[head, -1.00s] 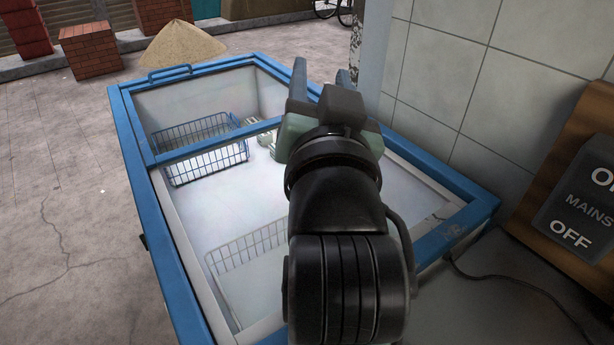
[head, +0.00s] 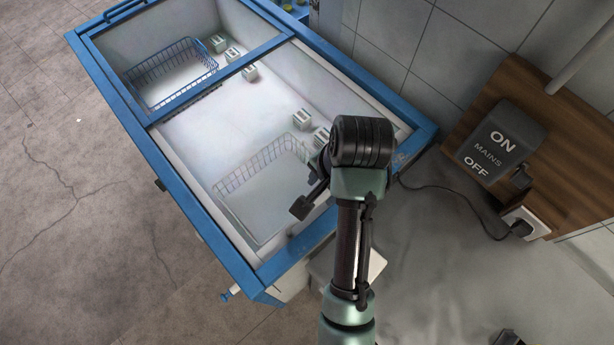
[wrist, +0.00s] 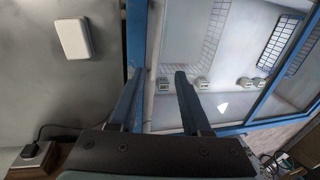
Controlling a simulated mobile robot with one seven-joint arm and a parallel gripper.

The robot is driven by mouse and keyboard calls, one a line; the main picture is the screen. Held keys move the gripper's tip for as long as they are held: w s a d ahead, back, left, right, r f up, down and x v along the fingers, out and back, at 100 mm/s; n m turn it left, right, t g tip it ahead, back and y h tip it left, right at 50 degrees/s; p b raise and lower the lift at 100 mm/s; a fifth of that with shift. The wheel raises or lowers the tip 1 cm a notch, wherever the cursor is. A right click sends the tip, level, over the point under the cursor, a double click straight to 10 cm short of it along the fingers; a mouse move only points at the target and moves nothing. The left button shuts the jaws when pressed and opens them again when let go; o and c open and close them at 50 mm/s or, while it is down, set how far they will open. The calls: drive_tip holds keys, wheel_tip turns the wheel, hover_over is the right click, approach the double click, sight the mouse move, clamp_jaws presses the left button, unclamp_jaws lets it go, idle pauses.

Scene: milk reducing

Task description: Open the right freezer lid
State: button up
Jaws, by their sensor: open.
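The freezer (head: 181,212) has a blue frame and a pale interior with a blue crossbar (head: 215,82) between its two sections. The far lid (head: 82,47) has a blue frame around clear glass. The near section (head: 190,150) looks clear, and I cannot tell how its glass sits. My gripper (head: 308,186) is open and empty over the near end of the freezer, its fingers partly hidden by my wrist in the head view. In the wrist view my gripper (wrist: 157,75) has one finger over the blue rim (wrist: 139,45) and one over the near section; contact is unclear.
Wire baskets (head: 172,72) and several small white cartons (head: 302,118) sit inside the freezer. A tiled wall (head: 440,60) runs along the right. A mains switch (head: 503,142) on a wooden board and a cable (head: 440,188) lie right of my arm. Floor at left is clear.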

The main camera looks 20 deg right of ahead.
drive_tip(key=x, duration=0.4)
drive_tip(key=p+x, duration=0.1)
drive_tip(key=x, duration=0.3)
drive_tip(key=s+x, duration=0.1)
drive_tip(key=x, duration=0.4)
drive_tip(key=shift+a, duration=0.15)
clamp_jaws()
idle(1.1)
